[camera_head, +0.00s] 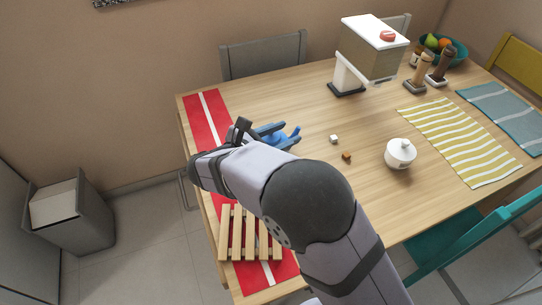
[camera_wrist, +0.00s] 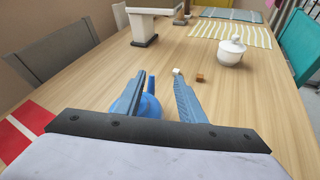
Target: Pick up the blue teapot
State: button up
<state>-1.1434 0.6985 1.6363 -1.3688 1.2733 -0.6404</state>
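The blue teapot (camera_head: 281,136) is on the wooden table, partly hidden by my gripper (camera_head: 291,132). In the wrist view the teapot (camera_wrist: 124,105) shows low by the left finger, with a thin upright blue part (camera_wrist: 152,82) just right of that finger. The gripper's base hides its lower part. My gripper also shows in the wrist view (camera_wrist: 159,77), its two fingers apart with bare table between their tips. The fingers reach out low over the table at the teapot. I cannot tell whether either finger touches it.
A white cube (camera_head: 334,139), a brown cube (camera_head: 346,156) and a white lidded pot (camera_head: 400,154) stand right of the gripper. A wooden rack (camera_head: 237,229) lies on the red runner (camera_head: 208,110). A white-topped stand (camera_head: 347,86) is behind. The table between is clear.

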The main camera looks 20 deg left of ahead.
jog(key=s+a+n+t+y, duration=0.1)
jog(key=a, duration=0.2)
jog(key=s+a+n+t+y+b, duration=0.1)
jog(key=a, duration=0.2)
jog(key=s+a+n, duration=0.1)
jog(key=s+a, duration=0.1)
jog(key=a, duration=0.2)
jog(key=shift+f+n+t+y, duration=0.2)
jog(key=shift+n+t+y, duration=0.2)
jog(key=shift+s+a+f+t+b, duration=0.15)
jog(key=shift+s+f+t+b, duration=0.2)
jog(key=shift+b, duration=0.35)
jog(key=shift+w+d+f+m+t+h, duration=0.1)
jog(key=shift+w+d+f+m+h, duration=0.1)
jog(key=shift+w+d+h, duration=0.65)
jog(key=shift+w+d+f+m+t+h, duration=0.15)
jog(key=shift+w+d+f+h, duration=0.15)
jog(key=shift+w+d, duration=0.95)
jog(key=shift+w+d+f+m+h, duration=0.15)
jog(key=shift+w+d+h, duration=0.55)
jog(key=shift+w, duration=0.75)
grip_shut()
jog(key=shift+r, duration=0.1)
